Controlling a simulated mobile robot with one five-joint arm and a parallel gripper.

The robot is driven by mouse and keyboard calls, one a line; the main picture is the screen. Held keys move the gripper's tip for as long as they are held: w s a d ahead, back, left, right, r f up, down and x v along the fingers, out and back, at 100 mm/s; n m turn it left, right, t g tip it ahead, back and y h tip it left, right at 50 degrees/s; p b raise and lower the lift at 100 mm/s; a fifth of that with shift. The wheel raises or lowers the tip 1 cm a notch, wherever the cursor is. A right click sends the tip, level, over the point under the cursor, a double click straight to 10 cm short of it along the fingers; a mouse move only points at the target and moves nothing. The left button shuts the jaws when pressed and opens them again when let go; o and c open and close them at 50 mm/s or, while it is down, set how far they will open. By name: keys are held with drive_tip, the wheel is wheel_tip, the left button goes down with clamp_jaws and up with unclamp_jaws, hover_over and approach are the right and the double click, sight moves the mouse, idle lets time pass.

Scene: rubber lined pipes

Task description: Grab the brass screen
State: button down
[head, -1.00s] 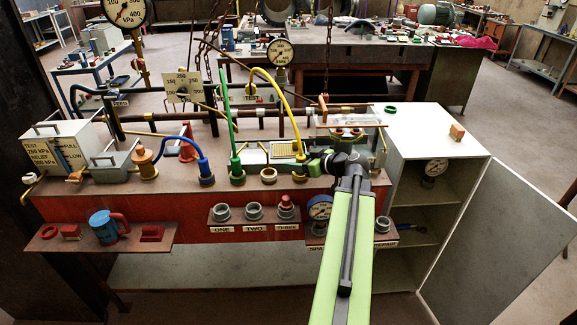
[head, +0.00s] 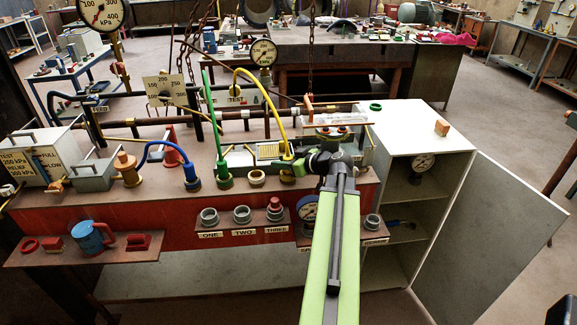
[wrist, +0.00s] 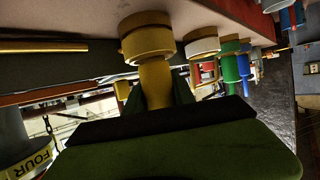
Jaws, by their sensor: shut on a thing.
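My gripper (head: 297,164) is at the bench's front right, beside the yellow hose (head: 262,79). In the wrist view my gripper (wrist: 158,108) is shut around the yellow hose's fitting (wrist: 155,80), which is upright in its yellow ringed socket (wrist: 147,35). A gold-coloured slatted panel (head: 268,151) lies on the bench just behind and left of my gripper, partly hidden by the hose. It may be the brass screen; I cannot tell for sure. It is apart from my jaws.
A blue hose fitting (head: 192,177), a green fitting (head: 223,178) and a white-ringed socket (head: 257,179) stand in a row to the left. A small shelf (head: 228,232) with grey rings juts out in front. A white cabinet (head: 415,130) stands at the right, door open.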

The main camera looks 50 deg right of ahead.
drive_tip(key=shift+r, duration=0.1)
wheel_tip(320, 180, up, 10)
drive_tip(key=p, duration=1)
